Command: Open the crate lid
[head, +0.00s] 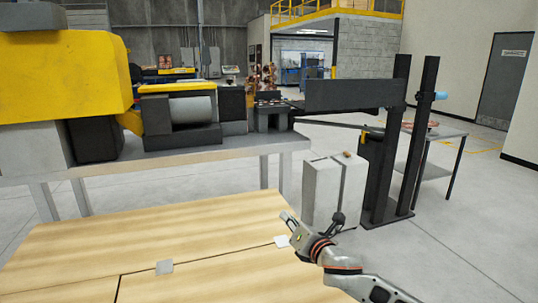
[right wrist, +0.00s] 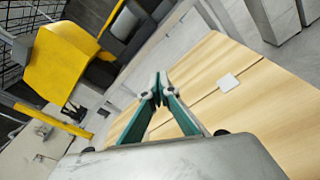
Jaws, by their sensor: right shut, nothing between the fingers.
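The crate lid (head: 150,240) is a pale wooden top in the lower left of the head view. It lies flat, with a dark seam across it and two small light plates (head: 164,267) on the seam. My right gripper (head: 287,219) is beside the lid's right part, close to the second plate (head: 281,241). In the right wrist view its green-sided fingers (right wrist: 159,88) meet at the tips, shut and empty. The wooden lid (right wrist: 205,80) and one plate (right wrist: 228,82) lie beyond and to the right of the fingers there. My left gripper is not in view.
A long grey bench (head: 215,152) with a yellow and dark machine (head: 60,75) stands behind the crate. A pale grey block (head: 322,195) and dark posts (head: 400,140) stand right of it. The floor (head: 470,220) at the right is clear.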

